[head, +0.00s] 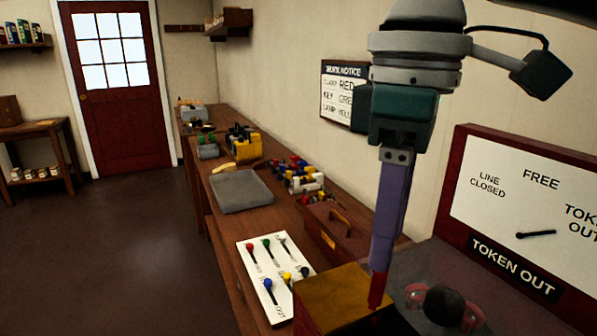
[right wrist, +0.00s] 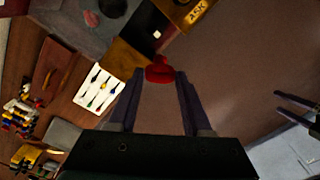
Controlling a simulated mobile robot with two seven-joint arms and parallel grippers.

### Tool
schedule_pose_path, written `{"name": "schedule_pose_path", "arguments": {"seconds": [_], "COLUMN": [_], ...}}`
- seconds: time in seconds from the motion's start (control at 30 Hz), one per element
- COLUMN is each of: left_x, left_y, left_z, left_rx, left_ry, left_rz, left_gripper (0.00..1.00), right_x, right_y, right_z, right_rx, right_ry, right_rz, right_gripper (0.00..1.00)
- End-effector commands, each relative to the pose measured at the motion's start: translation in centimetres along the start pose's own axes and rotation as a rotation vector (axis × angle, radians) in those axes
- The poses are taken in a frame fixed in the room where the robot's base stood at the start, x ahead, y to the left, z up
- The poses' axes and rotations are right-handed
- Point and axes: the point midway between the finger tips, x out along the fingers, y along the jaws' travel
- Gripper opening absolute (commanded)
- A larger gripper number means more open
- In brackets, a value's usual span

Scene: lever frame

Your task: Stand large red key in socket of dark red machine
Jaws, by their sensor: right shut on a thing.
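The large red key (head: 377,290) is at the fingertips of my right gripper (head: 380,262), which points down in the head view. In the right wrist view the red key (right wrist: 160,70) sits between the tips of the two purple fingers. The dark red machine (head: 458,165) stands at the right, with a white dial board, a "TOKEN OUT" sign and a brass-coloured top (head: 335,295) under the key. I cannot tell whether the key touches it. The socket is not clearly visible. My left gripper (right wrist: 278,102) shows at the right edge of the right wrist view, fingers apart.
A white panel (head: 258,262) with coloured levers, a brown box (head: 335,232), a grey slab (head: 240,190) and several coloured pieces (head: 298,178) crowd the bench. A black knob (head: 444,305) rises right of the brass top. The floor at left is clear.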

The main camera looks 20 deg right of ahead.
Motion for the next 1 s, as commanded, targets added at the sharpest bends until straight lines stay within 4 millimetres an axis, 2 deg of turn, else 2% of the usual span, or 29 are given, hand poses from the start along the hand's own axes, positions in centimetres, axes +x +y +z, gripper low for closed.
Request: {"name": "schedule_pose_path", "arguments": {"seconds": [0.03,0.2,0.4,0.5,0.77,1.0], "left_x": [-1.6,-3.3,-3.5,-3.4,-3.0,-1.6], "left_y": [-0.1,-0.1,-0.1,-0.1,-0.1,0.0], "left_z": [-0.5,-1.0,-1.0,-1.0,-0.8,-0.4], "left_rx": [0.0,0.0,0.0,0.0,0.0,0.0], "left_ry": [-0.001,-0.002,-0.003,-0.003,-0.004,-0.004], "left_rz": [0.0,0.0,0.0,0.0,0.001,0.001], "left_gripper": [0.8,0.8,0.8,0.8,0.8,0.8], "right_x": [-0.4,2.2,6.3,7.5,8.7,9.8], "right_y": [0.2,1.2,2.1,2.4,2.6,2.6], "right_z": [0.1,0.9,2.2,2.7,3.0,3.0], "right_rx": [-0.082,-0.431,-0.756,-0.854,-0.925,-0.924], "right_ry": [-0.004,-0.007,-0.017,-0.021,-0.024,-0.024], "right_rz": [-0.006,-0.007,0.0,0.003,0.006,0.007], "right_gripper": [0.0,0.0,0.0,0.0,0.0,0.0]}}
